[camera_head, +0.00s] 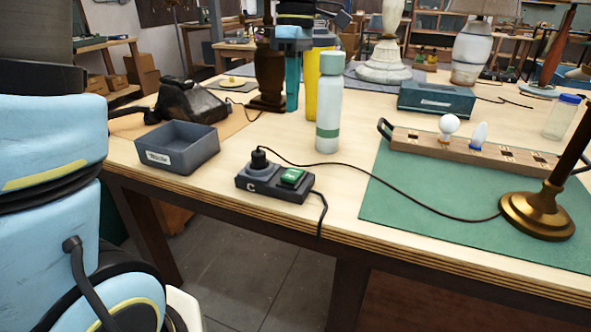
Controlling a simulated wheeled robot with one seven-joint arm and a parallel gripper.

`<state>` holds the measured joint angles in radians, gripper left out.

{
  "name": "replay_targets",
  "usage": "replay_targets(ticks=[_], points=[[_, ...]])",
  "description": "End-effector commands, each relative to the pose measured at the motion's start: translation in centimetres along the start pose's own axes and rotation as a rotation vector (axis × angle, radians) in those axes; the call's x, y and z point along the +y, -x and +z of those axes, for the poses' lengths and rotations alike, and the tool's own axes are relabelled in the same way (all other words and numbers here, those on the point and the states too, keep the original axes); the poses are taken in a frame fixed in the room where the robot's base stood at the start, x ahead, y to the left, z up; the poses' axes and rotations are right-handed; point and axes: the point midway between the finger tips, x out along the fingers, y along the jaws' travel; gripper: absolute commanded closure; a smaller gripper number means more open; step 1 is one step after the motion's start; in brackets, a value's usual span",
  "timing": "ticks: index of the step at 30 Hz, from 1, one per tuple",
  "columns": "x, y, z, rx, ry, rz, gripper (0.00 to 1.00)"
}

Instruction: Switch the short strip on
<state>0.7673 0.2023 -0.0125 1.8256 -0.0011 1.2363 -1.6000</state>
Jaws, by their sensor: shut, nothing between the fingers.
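The short strip (274,184) is a dark grey block marked "C" near the table's front edge. A black plug (259,160) sits in its round socket at the left end. A green rocker switch (292,177) is on its right end; I cannot tell which way it is pressed. My gripper (292,106) points down, shut and empty, its teal fingers standing behind and above the strip, beside a dark lamp base and apart from the switch.
A white bottle with a green band (329,105) stands behind the strip, near my gripper. A grey bin (178,148) is to the left. A cord runs from the plug to the brass lamp base (538,213) on the green mat (420,205). Another cord hangs over the front edge.

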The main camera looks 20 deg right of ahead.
Motion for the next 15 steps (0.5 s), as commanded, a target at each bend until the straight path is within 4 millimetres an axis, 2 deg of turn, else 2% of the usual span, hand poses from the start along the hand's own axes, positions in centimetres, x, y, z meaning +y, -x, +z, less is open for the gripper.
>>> replay_targets(ticks=[10,15], points=[[0.0,-0.2,0.0,0.0,0.001,-0.001,1.0],[-0.1,-2.0,0.0,0.0,0.0,-0.004,1.0]])
